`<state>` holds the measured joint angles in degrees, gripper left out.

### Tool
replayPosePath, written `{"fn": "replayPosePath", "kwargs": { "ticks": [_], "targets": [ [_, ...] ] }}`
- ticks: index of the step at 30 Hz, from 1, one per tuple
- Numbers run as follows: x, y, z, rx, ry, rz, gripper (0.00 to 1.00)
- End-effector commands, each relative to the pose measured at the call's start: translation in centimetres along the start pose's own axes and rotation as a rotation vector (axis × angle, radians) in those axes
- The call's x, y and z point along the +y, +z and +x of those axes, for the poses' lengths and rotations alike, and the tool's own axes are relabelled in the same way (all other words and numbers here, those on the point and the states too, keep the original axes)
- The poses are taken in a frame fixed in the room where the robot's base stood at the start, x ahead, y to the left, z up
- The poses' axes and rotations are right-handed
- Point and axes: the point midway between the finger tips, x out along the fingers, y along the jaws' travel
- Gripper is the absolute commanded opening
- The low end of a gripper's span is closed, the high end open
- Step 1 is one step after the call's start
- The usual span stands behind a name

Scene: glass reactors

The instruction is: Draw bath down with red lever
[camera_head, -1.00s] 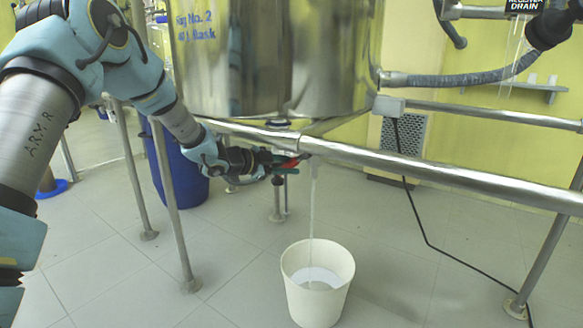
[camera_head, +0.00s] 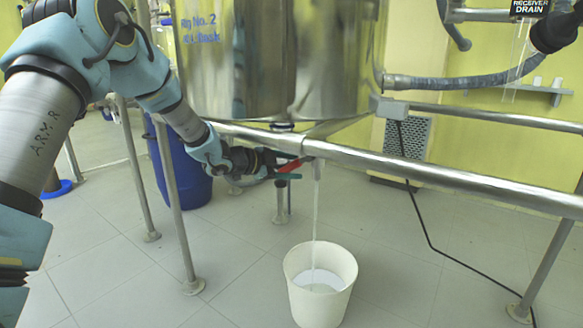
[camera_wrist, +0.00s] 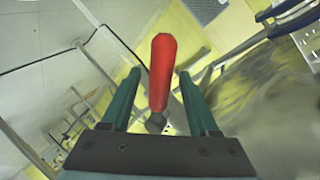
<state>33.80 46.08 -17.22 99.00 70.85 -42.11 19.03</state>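The red lever (camera_wrist: 162,70) stands between the two green fingers of my gripper (camera_wrist: 160,74) in the wrist view. A narrow gap shows on each side of it, so the gripper is open around it. In the head view, my gripper (camera_head: 284,174) is at the pipe under the vessel, with a bit of the red lever (camera_head: 291,165) showing. The steel bath vessel (camera_head: 285,60) hangs above the frame. A thin whitish stream (camera_head: 315,215) runs from the outlet (camera_head: 317,160) into a white bucket (camera_head: 322,305) on the floor. Pale liquid shows inside the bucket.
A steel frame rail (camera_head: 440,176) crosses in front, with legs on both sides. A blue drum (camera_head: 183,180) stands behind my gripper. A black cable (camera_head: 425,225) lies across the floor at right. A grey hose (camera_head: 460,80) joins the vessel. Floor around the bucket is clear.

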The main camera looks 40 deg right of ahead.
Motion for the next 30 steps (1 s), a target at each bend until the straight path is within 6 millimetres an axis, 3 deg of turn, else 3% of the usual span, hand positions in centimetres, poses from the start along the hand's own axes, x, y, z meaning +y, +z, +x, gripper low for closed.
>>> {"fn": "replayPosePath", "kwargs": {
  "ticks": [8,11,21,30],
  "targets": [
    [-0.1,0.0,-0.4,-0.001,0.0,0.0,0.61],
    [-0.1,0.0,-1.6,-0.001,0.0,-0.001,0.61],
    [-0.2,-0.1,-8.2,-0.003,-0.001,-0.001,0.61],
    [0.0,0.0,-10.8,0.001,0.0,0.0,0.61]
  ]
}}
